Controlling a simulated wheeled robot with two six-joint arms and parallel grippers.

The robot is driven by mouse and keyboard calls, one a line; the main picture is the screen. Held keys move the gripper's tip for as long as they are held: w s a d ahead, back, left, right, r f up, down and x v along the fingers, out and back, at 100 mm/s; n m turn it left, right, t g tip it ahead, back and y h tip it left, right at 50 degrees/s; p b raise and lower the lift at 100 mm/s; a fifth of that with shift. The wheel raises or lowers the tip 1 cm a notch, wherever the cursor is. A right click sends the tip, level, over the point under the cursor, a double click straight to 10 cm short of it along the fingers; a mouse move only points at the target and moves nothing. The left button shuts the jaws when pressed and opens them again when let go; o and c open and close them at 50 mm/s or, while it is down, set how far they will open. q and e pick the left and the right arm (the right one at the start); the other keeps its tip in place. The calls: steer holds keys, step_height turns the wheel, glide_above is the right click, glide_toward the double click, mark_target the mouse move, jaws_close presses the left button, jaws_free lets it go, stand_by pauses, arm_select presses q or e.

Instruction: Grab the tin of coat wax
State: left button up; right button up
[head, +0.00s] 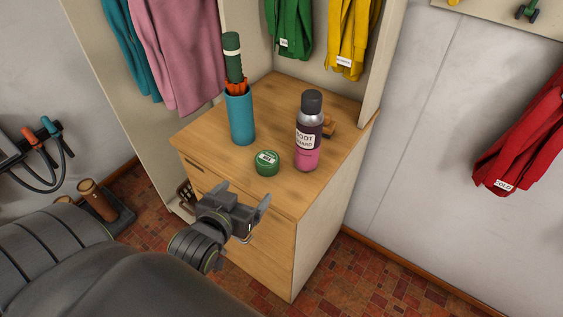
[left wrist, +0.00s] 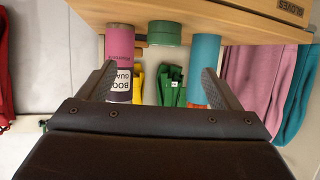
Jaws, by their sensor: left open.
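A small round green tin (head: 267,162) with a pale label on its lid stands on the wooden cabinet top, near its front edge. I take it for the coat wax; its lettering is too small to read. In the left wrist view the tin (left wrist: 164,33) shows at the top, upside down, between the lines of the two fingers. My left gripper (head: 245,195) is open and empty, in front of the cabinet and apart from the tin. It also shows in the left wrist view (left wrist: 159,70). My right gripper is not in view.
A pink and dark "Boot Guard" bottle (head: 309,135) stands right of the tin, with a brown wooden item (head: 328,128) behind it. A blue holder (head: 240,116) with an umbrella (head: 233,60) stands behind left. Bare cabinet top (head: 205,127) lies at the left. Coats hang behind.

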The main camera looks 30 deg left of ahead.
arm_select(q)
glide_toward(263, 168)
steer(key=w, duration=0.2)
steer(key=x, duration=0.2)
steer(key=f+p+x, duration=0.1)
steer(key=x, duration=0.2)
steer(key=shift+a+p, duration=0.1)
steer(key=shift+p, duration=0.2)
steer(key=shift+w+a+f, duration=0.1)
steer(key=shift+w+f, duration=0.15)
steer(key=shift+w, duration=0.2)
steer(key=shift+w+a, duration=0.1)
steer(key=shift+w, duration=0.35)
steer(key=p+x, duration=0.1)
steer(key=x, duration=0.2)
steer(key=shift+a, duration=0.2)
steer(key=shift+w+a+f, duration=0.1)
steer(key=shift+w+f, duration=0.2)
steer(key=shift+w, duration=0.3)
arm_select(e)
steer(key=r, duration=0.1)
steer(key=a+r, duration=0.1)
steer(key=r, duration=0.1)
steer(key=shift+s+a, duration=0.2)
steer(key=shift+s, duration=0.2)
